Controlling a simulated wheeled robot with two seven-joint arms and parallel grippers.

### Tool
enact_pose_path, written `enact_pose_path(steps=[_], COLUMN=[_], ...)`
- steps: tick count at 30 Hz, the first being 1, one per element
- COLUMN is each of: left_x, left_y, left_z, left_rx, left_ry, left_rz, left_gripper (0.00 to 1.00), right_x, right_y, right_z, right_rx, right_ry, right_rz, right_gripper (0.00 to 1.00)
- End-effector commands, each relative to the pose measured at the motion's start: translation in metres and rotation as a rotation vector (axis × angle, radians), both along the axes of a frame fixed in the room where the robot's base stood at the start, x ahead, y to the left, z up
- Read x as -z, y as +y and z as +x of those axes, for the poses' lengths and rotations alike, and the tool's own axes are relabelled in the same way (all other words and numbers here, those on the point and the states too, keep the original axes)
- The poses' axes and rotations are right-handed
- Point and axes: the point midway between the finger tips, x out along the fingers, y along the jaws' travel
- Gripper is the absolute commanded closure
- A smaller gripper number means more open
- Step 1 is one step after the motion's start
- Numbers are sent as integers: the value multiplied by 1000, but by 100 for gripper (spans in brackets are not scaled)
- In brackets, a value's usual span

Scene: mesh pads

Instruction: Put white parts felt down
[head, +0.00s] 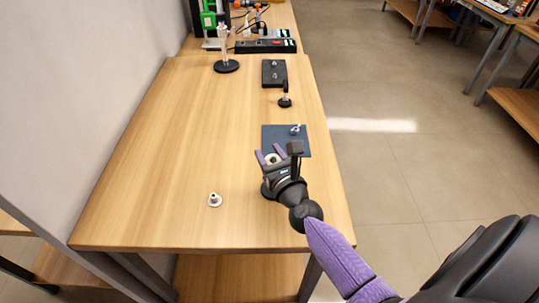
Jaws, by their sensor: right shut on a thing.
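A second white part (214,200) stands alone on the table to the left of and nearer than the gripper, with a narrow piece upward. A third small pale part (295,130) is on the pad's right side and looks tilted. My left gripper is out of view.
The wooden table (170,150) is mostly clear on its left. Beyond the pad stand a small black stand (285,101), a black plate (274,74) with small parts on it, and a round-based stand (227,66). A power strip (266,46) lies at the back.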

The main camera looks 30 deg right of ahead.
Motion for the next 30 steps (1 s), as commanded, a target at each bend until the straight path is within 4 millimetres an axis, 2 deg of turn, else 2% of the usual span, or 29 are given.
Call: enact_pose_path(steps=[2,3,7,17,27,30], left_x=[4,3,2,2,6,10], left_y=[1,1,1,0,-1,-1], left_z=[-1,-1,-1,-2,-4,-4], left_rx=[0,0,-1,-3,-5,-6], left_ry=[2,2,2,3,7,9], left_rz=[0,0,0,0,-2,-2], left_gripper=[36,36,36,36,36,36], right_x=[4,3,3,4,4,4], right_y=[0,0,0,1,15,17], right_z=[0,0,0,-4,-74,-89], right_rx=[0,0,0,0,-1,-1], right_ry=[1,1,1,1,3,2], right_rz=[0,0,0,-1,0,-1], right_gripper=[100,44,17,15,15,15])
